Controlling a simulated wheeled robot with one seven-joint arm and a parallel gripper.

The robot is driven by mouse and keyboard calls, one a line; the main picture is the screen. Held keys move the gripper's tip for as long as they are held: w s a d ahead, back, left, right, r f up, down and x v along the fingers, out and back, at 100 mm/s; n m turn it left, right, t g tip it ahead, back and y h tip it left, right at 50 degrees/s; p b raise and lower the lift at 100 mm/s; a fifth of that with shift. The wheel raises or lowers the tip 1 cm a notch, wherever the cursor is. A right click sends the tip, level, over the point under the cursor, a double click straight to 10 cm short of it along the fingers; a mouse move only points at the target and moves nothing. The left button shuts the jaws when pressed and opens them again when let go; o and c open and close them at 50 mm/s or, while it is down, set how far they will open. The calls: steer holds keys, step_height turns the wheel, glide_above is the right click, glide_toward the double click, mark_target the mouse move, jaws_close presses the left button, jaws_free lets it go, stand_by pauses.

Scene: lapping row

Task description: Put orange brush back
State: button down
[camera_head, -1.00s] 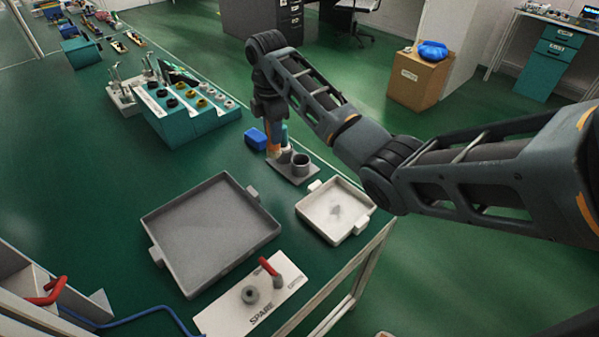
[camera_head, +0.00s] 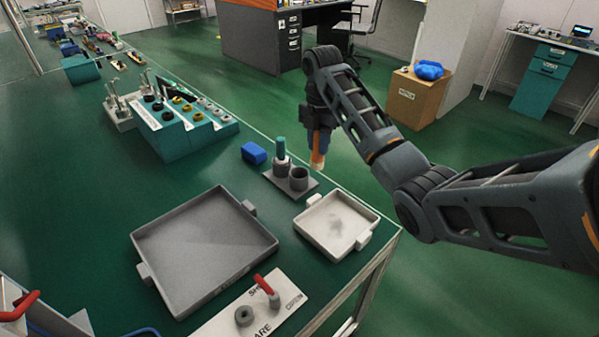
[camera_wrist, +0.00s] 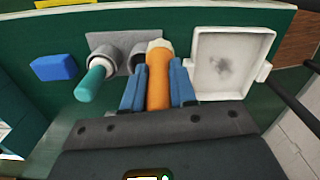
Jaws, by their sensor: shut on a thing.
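My gripper (camera_head: 318,146) is shut on the orange brush (camera_head: 317,157), which hangs with its pale end down. In the wrist view the orange brush (camera_wrist: 158,82) lies between the blue fingers (camera_wrist: 158,90). The grey holder (camera_head: 309,187) stands at the bench's right edge with two cups. A teal-handled brush (camera_head: 281,147) stands in its left cup; the right cup (camera_head: 299,179) looks empty. The held brush is up and to the right of the holder in the head view, apart from it. In the wrist view the brush partly hides the right cup (camera_wrist: 136,58).
A blue block (camera_head: 254,153) lies left of the holder. A white tray (camera_head: 312,228) sits in front of it, and a larger grey tray (camera_head: 150,262) lies left. A teal rack (camera_head: 172,143) stands farther back. A spare plate (camera_head: 222,325) with a red-handled part is in front.

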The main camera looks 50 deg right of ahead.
steer(key=shift+w+a+f+p, duration=0.25)
steer(key=shift+w+a+f, duration=0.35)
steer(key=shift+f, duration=0.55)
steer(key=shift+w+a+f+p, duration=0.25)
steer(key=shift+w+a+f, duration=0.15)
steer(key=shift+w+f, duration=0.5)
steer(key=shift+w+a+f+p, duration=0.25)
steer(key=shift+w+a+f, duration=0.25)
steer(key=shift+f, duration=0.85)
steer(key=shift+f, duration=0.1)
steer(key=c, duration=0.9)
jaws_free()
steer(key=shift+s, duration=0.1)
step_height(320, 180, up, 12)
steer(key=p, duration=0.1)
